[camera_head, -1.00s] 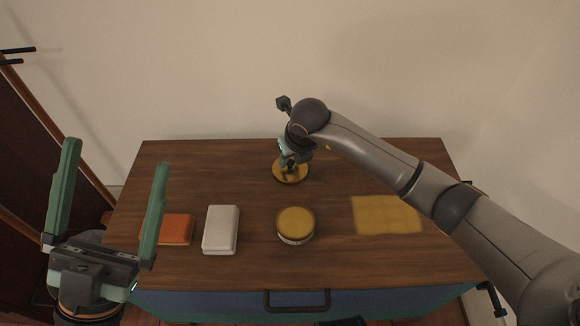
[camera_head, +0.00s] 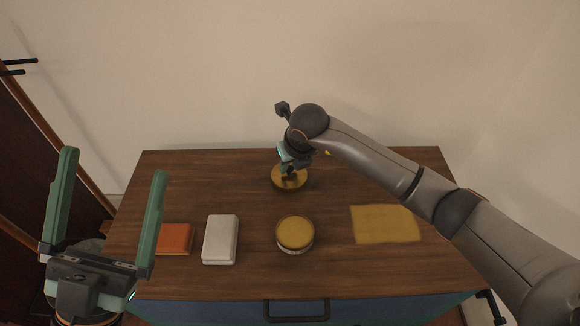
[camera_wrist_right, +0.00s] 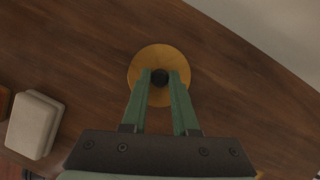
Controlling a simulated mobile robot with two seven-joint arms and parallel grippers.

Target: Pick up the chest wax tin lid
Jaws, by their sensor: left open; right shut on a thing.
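The wax tin lid, a round golden disc (camera_head: 279,184) with a dark knob (camera_wrist_right: 160,77), is at the back middle of the wooden chest top. My right gripper (camera_wrist_right: 160,73) is shut on the knob, one finger on each side, with the disc beneath. In the head view, my right gripper (camera_head: 289,171) partly hides the lid. I cannot tell whether the lid touches the wood or hangs just above it. A round tin with a yellow top (camera_head: 294,231) stands nearer the front. My left gripper (camera_head: 113,162) is open and empty at the left front.
The chest top (camera_head: 190,180) also carries an orange block (camera_head: 176,238), a pale grey block (camera_head: 220,239) and a flat yellow cloth (camera_head: 386,223). A wall stands behind the chest. The back left of the top is clear. My right arm crosses the right side.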

